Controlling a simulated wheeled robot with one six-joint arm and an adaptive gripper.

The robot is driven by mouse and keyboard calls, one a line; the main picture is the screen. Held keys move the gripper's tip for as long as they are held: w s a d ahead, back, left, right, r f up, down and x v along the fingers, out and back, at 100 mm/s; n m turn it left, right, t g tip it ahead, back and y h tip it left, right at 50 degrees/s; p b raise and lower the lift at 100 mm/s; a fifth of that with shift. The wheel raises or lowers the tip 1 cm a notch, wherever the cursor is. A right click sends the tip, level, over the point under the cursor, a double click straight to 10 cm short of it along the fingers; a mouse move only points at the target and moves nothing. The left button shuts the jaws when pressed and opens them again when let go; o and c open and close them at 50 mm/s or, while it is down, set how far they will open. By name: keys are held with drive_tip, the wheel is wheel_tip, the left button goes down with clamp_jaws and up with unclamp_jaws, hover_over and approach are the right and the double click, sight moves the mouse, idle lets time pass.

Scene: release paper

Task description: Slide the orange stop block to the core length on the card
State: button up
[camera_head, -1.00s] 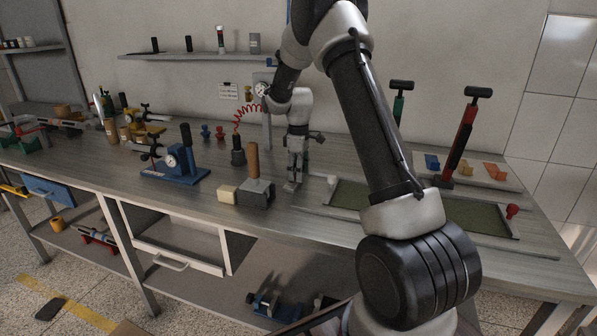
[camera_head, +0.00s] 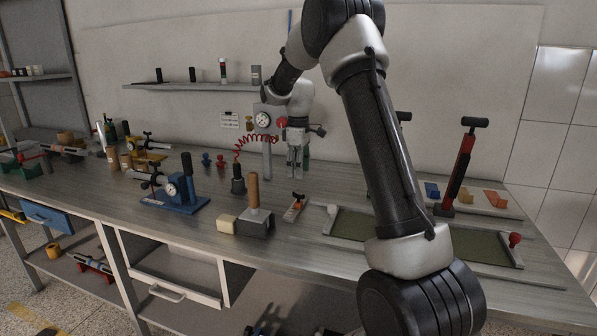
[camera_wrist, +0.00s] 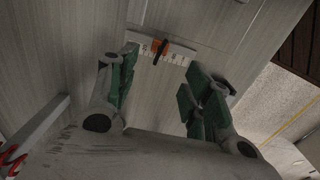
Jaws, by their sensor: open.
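The orange stop block (camera_head: 297,199) sits on a short pale rail (camera_head: 290,214) on the bench, right of the wooden-handled grey block. In the wrist view the orange block (camera_wrist: 157,45), with a dark part across it, sits on a white marked scale (camera_wrist: 178,59). My gripper (camera_head: 297,174) is open and empty, above and behind the rail. In the wrist view its green-padded fingers (camera_wrist: 163,72) stand apart, with the block seen beyond and between them. A white card (camera_head: 230,119) is on the back wall; its writing is too small to read.
A grey block with a wooden handle (camera_head: 254,195) and a cream block (camera_head: 227,225) stand left of the rail. A green-bedded tray (camera_head: 352,226) lies to the right. A gauge stand (camera_head: 264,119) with a red coiled hose is behind, near my gripper.

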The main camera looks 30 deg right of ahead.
drive_tip(key=shift+a, duration=0.1)
drive_tip(key=c, duration=0.3)
drive_tip(key=shift+n, duration=0.4)
drive_tip(key=a, duration=0.1)
drive_tip(key=a+r, duration=0.2)
drive_tip(key=a, duration=0.1)
drive_tip(key=c, duration=0.7)
drive_tip(key=s+a+n, duration=0.1)
drive_tip(key=s+a, duration=0.1)
drive_tip(key=s+a+n+h, duration=0.1)
drive_tip(key=s, duration=0.1)
drive_tip(key=shift+s+a+r+n, duration=0.1)
drive_tip(key=shift+s+a+n, duration=0.25)
drive_tip(key=shift+n, duration=0.05)
clamp_jaws()
drive_tip(key=n+t+h, duration=0.2)
drive_tip(key=n+t, duration=0.1)
drive_tip(key=n, duration=1.1)
approach(295, 213)
drive_tip(key=f, duration=0.2)
drive_tip(key=s+f, duration=0.1)
drive_tip(key=f, duration=0.1)
drive_tip(key=a+f, duration=0.1)
drive_tip(key=f, duration=0.1)
drive_tip(key=shift+s, duration=0.15)
drive_tip(key=shift+w+d+r, duration=0.1)
drive_tip(key=shift+w+d, duration=1.05)
drive_tip(key=shift+w, duration=0.05)
drive_tip(key=shift+w+d, duration=0.25)
